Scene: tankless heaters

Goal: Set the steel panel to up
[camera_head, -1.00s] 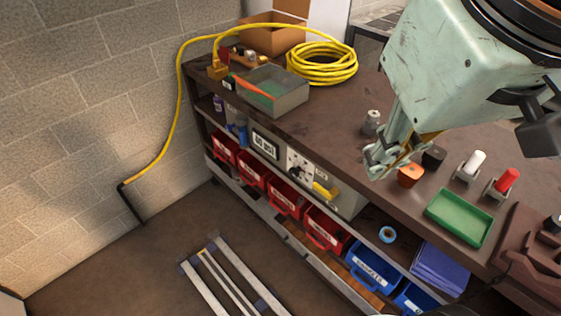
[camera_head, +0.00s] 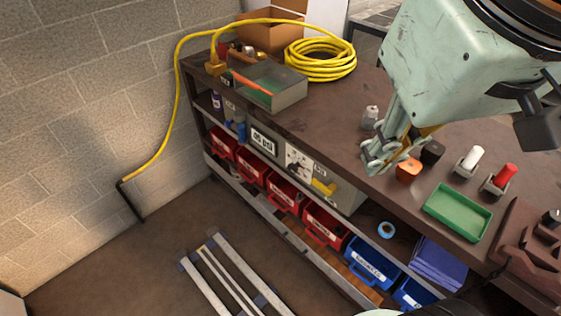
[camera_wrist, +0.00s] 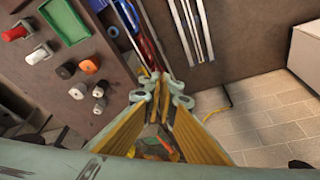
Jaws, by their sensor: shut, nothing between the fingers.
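A grey metal-looking front (camera_head: 347,196) sits under the bench top, with a dark-framed label, a white plate (camera_head: 298,161) and a yellow handle (camera_head: 323,188) on it. I cannot tell for certain whether this is the steel panel or which way it is set. My gripper (camera_head: 374,160) is shut and empty. In the head view it appears over the bench's front edge, right of the grey front. The wrist view shows its fingers (camera_wrist: 160,86) close together, with the bench at left and the floor beyond.
The bench top (camera_head: 330,115) holds an orange part (camera_head: 408,169), a white-handled and a red-handled fitting (camera_head: 503,177), a green tray (camera_head: 458,212), a grey tray (camera_head: 290,92) and a yellow hose coil (camera_head: 320,62). Red and blue bins (camera_head: 372,262) stand below. Metal rails (camera_head: 240,265) lie on the floor.

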